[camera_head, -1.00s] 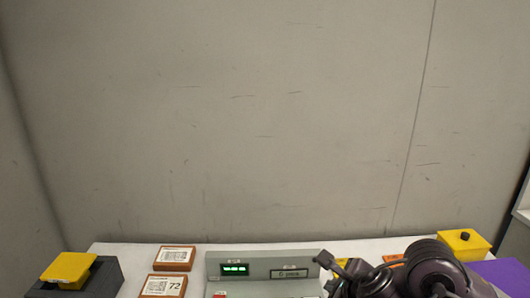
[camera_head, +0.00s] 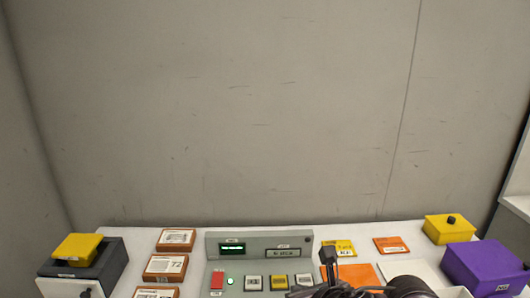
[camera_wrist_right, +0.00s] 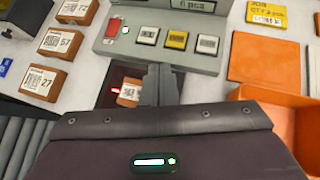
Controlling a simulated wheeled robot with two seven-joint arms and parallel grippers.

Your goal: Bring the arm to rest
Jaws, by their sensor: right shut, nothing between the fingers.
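My right gripper (camera_head: 327,254) is in front of the grey console (camera_head: 216,268) at the bottom of the head view. In the right wrist view its dark fingers (camera_wrist_right: 160,82) are shut with nothing between them. They point toward the console's front edge and partly cover a small dark recess with a red light and an orange-brown labelled box (camera_wrist_right: 130,92). My right arm (camera_head: 405,289) hides part of the table's front. My left gripper is not in view.
Labelled brown boxes (camera_head: 176,240) stand left of the console. A dark bin with a yellow lid (camera_head: 76,248) is far left. At right are orange (camera_head: 362,275) and white panels, a yellow box (camera_head: 449,229) and a purple box (camera_head: 487,264). An orange bin (camera_wrist_right: 288,110) lies close to my right gripper.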

